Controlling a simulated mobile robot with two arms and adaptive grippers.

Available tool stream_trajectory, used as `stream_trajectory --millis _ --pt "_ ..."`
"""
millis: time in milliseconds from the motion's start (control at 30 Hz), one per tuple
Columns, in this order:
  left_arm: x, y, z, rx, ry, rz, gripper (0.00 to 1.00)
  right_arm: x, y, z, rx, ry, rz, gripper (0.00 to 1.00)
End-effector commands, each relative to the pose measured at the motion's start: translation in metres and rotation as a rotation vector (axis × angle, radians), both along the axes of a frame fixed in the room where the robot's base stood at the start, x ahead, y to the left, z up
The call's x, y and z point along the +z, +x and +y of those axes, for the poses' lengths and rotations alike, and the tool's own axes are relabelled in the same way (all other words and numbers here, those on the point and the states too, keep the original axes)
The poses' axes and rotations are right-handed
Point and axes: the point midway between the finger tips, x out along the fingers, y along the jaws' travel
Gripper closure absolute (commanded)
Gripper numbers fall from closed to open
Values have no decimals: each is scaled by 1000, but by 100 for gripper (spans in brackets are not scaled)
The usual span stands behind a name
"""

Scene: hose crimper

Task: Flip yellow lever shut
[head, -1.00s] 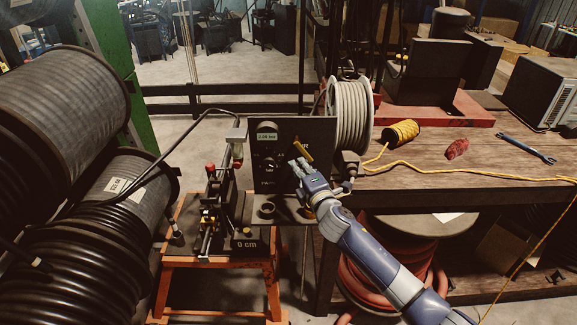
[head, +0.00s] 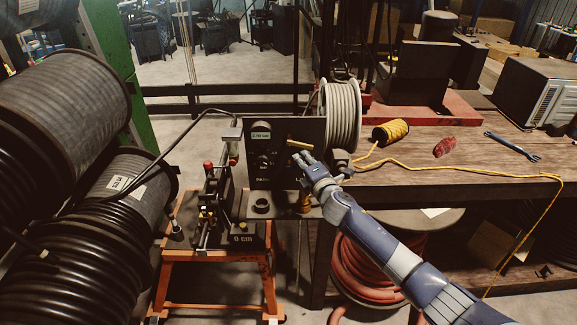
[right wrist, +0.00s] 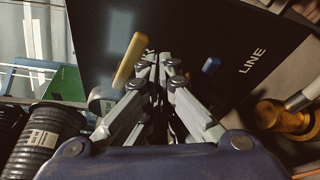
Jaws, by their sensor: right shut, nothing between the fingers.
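The yellow lever (head: 300,144) sits on the upper right of the black crimper panel (head: 283,131). It lies nearly level in the head view, its right end slightly lower. My right gripper (head: 301,158) is shut and empty, just below the lever and close to the panel. In the right wrist view the lever (right wrist: 128,60) shows left of the closed fingertips (right wrist: 160,66). I cannot tell whether they touch it. My left gripper is not in view.
A blue lever (right wrist: 211,65) is right of my fingertips in the wrist view. A grey hose reel (head: 341,115) stands right of the panel. The wooden bench (head: 440,180) holds yellow cord (head: 392,132) and a wrench (head: 513,146). Large black hose spools (head: 60,110) fill the left.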

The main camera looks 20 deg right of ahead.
Motion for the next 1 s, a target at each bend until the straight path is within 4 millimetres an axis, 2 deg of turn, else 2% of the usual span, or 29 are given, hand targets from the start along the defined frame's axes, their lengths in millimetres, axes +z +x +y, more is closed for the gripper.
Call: stream_trajectory --millis 267,700,833,1000 --pt "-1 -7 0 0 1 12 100 1 -27 -1 1 -1 1 100" --pt "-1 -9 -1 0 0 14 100 8 -97 -4 1 -2 2 100" --pt "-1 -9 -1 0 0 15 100 9 -110 -5 -1 -1 3 100" --pt "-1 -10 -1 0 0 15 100 11 -117 -6 0 -1 2 100"
